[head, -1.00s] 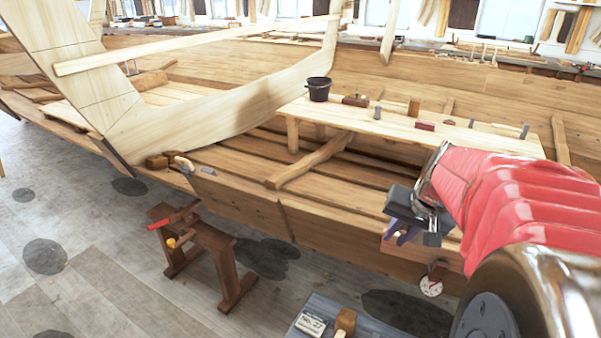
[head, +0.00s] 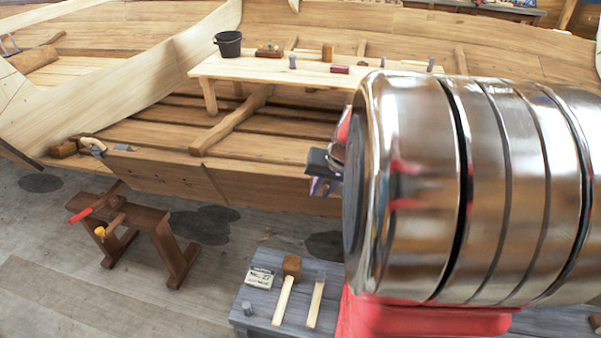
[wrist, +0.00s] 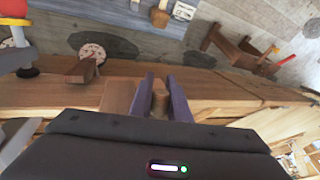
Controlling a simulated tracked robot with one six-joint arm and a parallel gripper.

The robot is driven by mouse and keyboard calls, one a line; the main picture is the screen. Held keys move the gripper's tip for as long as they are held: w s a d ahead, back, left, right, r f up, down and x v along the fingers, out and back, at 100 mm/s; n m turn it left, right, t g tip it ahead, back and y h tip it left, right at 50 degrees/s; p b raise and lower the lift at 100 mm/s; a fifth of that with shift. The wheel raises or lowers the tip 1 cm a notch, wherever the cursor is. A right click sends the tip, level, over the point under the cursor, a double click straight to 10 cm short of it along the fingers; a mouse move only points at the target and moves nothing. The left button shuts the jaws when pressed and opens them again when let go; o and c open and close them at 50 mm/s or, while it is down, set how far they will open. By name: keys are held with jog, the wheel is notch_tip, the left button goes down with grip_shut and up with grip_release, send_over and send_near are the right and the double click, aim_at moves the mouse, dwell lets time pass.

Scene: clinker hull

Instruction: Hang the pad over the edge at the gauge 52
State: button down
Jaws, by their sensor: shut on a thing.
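My gripper (head: 325,184) is at the top plank of the hull side in the head view. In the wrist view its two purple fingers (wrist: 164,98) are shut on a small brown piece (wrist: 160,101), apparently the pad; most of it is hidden. A tan block-like patch (wrist: 117,97) lies just left of the fingers at the plank edge (wrist: 225,96); I cannot tell whether it belongs to the held piece. A round white dial gauge (wrist: 92,56) is left of the fingers, beside a brown wooden clamp (wrist: 83,70). Its number is unreadable. My arm hides it in the head view.
A grey bench (head: 262,305) with a mallet (head: 290,268) and a card (head: 260,278) stands in front of the hull. A brown trestle (head: 140,225) with red and yellow tools is left. A plank table (head: 270,70) with a black bucket (head: 228,43) spans the hull.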

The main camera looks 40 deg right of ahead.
jog(key=shift+w+d+f, duration=0.2)
jog(key=shift+f, duration=0.55)
jog(key=shift+w+d+f, duration=0.15)
jog(key=shift+d+f, duration=0.05)
jog(key=shift+f, duration=0.55)
jog(key=shift+w+d+f, duration=0.2)
jog(key=shift+f, duration=0.55)
jog(key=shift+f, duration=0.2)
jog(key=c, duration=1.6)
grip_release()
jog(key=shift+r, duration=0.1)
jog(key=v, duration=1.3)
jog(key=shift+r, duration=0.25)
jog(key=s+a+n, duration=0.1)
jog(key=a+n, duration=0.2)
jog(key=a, duration=0.6)
jog(key=s+a+n, duration=0.2)
jog(key=a+n, duration=0.1)
jog(key=a, duration=0.6)
jog(key=s+a+r+n, duration=0.1)
jog(key=s+a+n, duration=0.1)
jog(key=a, duration=0.8)
jog(key=shift+s+r+n+t+y, duration=0.15)
jog(key=shift+s+n+t+y, duration=0.05)
jog(key=shift+n+t+y, duration=0.2)
